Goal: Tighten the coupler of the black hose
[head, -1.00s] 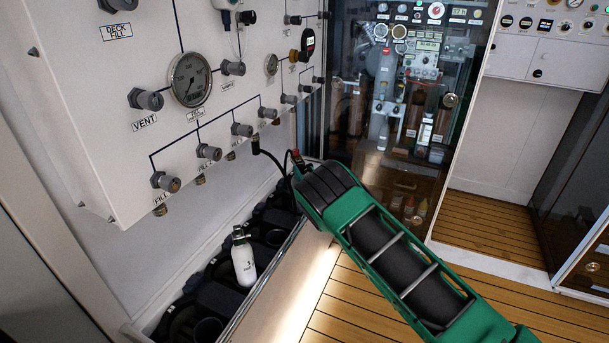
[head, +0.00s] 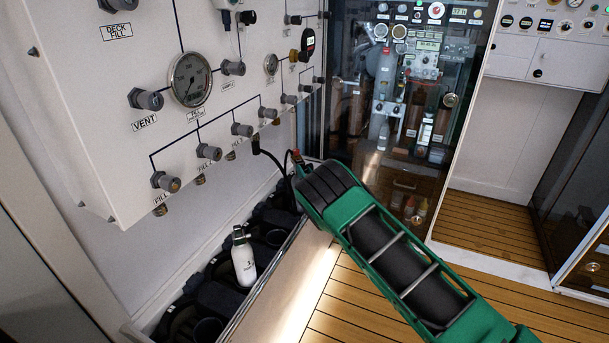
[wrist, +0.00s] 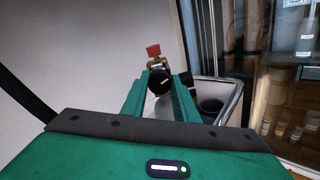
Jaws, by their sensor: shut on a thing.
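In the wrist view, my gripper (wrist: 160,95) has its two green fingers closed around a dark, round coupler (wrist: 158,82). A brass-coloured part and a red piece (wrist: 153,50) stand just beyond it. The black hose (head: 270,157) hangs from the underside of the white panel in the head view and curves down to the right towards my gripper. A stretch of black hose (wrist: 24,95) also shows at the left of the wrist view. In the head view my arm hides the fingers and most of the coupler.
The white fill panel (head: 100,75) with gauges and knobs is at the left. Below it a rack (head: 262,262) holds a small white cylinder (head: 243,258). A glass-fronted cabinet (head: 345,60) stands behind my gripper. The wooden floor (head: 340,305) is clear at the right.

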